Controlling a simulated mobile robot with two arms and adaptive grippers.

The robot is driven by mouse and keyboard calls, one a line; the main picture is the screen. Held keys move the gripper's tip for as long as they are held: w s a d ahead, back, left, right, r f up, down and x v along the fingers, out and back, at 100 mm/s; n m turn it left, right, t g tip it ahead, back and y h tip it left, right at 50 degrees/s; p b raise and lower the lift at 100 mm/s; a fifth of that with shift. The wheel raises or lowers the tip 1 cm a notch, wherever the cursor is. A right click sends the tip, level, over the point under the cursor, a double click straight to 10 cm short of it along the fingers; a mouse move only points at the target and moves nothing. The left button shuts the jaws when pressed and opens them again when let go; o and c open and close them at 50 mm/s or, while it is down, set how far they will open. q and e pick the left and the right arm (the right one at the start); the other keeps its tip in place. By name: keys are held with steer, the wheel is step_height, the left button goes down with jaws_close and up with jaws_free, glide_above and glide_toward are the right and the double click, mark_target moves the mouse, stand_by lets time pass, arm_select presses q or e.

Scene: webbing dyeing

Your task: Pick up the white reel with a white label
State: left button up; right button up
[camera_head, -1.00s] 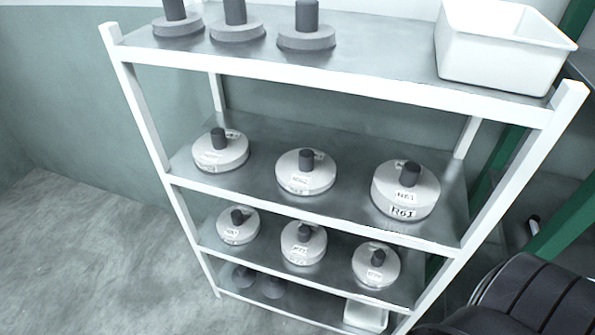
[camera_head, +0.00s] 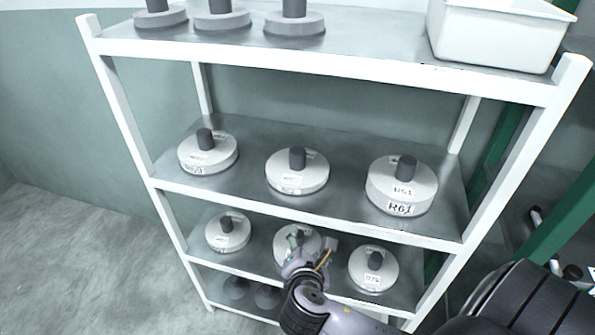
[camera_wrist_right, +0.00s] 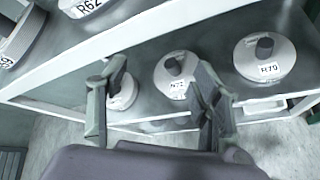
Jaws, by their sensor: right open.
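Several white reels with dark hubs and white labels stand on two shelves of the rack, so I cannot tell one alone by its colour. On the lower of these shelves are a left reel (camera_head: 228,236), a middle reel (camera_head: 281,246) and a right reel (camera_head: 371,275). My right gripper (camera_head: 308,254) is open at the middle one and partly covers it. In the right wrist view, the open fingers (camera_wrist_right: 160,70) frame a labelled reel (camera_wrist_right: 170,78), apparently ahead of them and not gripped. A reel labelled R70 (camera_wrist_right: 266,62) stands to its right. My left gripper is not in view.
The shelf above (camera_head: 350,207) carries a left reel (camera_head: 207,160), a middle reel (camera_head: 297,178) and one marked R61 (camera_head: 402,193). The white rack's front rails (camera_head: 300,213) and posts (camera_head: 118,110) border the shelves. A white bin (camera_head: 490,40) stands on top.

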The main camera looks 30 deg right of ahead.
steer(key=w+r+n+t+h, duration=0.3)
steer(key=w+r+n+t, duration=0.15)
steer(key=r+n, duration=0.45)
steer(key=p, duration=0.2)
glide_toward(297, 162)
steer(key=x, duration=0.6)
steer(key=shift+w+d+r, duration=0.2)
steer(key=shift+r, duration=0.15)
steer(key=shift+f+x, duration=0.2)
steer(key=shift+x, duration=1.15)
steer(key=shift+f+x, duration=0.2)
steer(key=shift+x, duration=1.2)
steer(key=shift+t, duration=0.25)
steer(key=shift+a, duration=0.1)
steer(key=shift+r, duration=0.1)
jaws_close()
